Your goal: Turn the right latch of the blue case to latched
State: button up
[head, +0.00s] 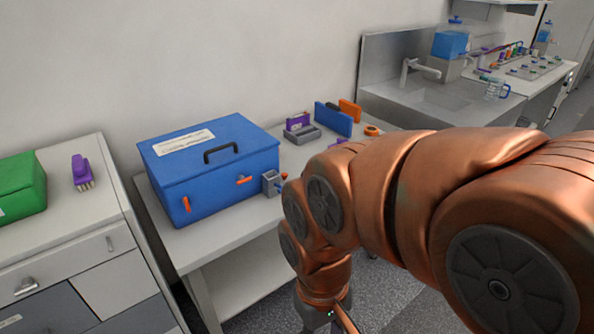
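The blue case (228,191) stands closed on the table, with a black handle (221,152) and a white label on its lid. Its right latch (244,180) is a small orange lever on the front face, lying close to horizontal. Its left latch (187,205) is a similar orange lever standing close to vertical. My gripper (325,322) is at the bottom edge, low in front of the table and well apart from the case. Only its upper part shows; the fingertips are cut off by the frame, so its opening is hidden.
A green box (20,188) and a purple brush-like item (82,172) are on the left cabinet. A blue panel (333,119) stands behind my arm. A sink (445,92) is at the back right.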

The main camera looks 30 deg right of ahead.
aim_at(241, 177)
jog(key=u, duration=0.3)
jog(key=k, duration=0.6)
jog(key=u, duration=0.9)
jog(key=k, duration=0.7)
jog(key=u, duration=1.05)
jog(key=i, duration=1)
jog(key=z, duration=0.45)
jog(key=i, duration=0.7)
jog(key=z, duration=1.2)
jog(key=i, duration=0.3)
jog(key=z, duration=0.25)
